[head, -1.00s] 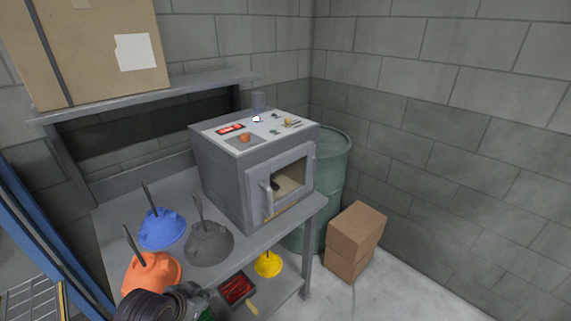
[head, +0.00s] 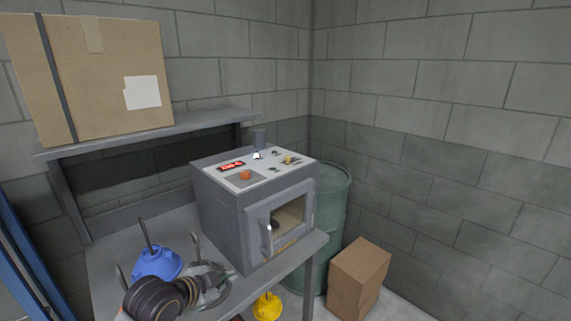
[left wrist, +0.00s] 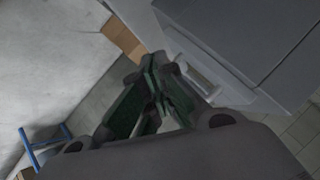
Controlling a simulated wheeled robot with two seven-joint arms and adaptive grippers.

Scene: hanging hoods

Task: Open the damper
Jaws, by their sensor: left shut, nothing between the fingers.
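A grey oven (head: 228,222) stands on the metal table, its windowed door closed and its handle (head: 268,241) on the front. Its light top panel has a red display (head: 231,166), an orange knob (head: 245,175), small knobs and a brass-coloured piece (head: 290,160). A short grey pipe (head: 259,139) rises at its back, with a small white piece (head: 257,155) before it. I cannot tell which part is the damper. My left gripper (head: 226,275) is shut and empty, low in front of the oven and apart from the top panel. It also shows in the left wrist view (left wrist: 165,82).
Blue (head: 157,263) and grey hoods lie on the table left of the oven, the grey one partly behind my gripper. A yellow hood (head: 267,307) is below. A green barrel (head: 333,205) and cardboard boxes (head: 359,270) stand right. A shelf (head: 190,122) holds a large box.

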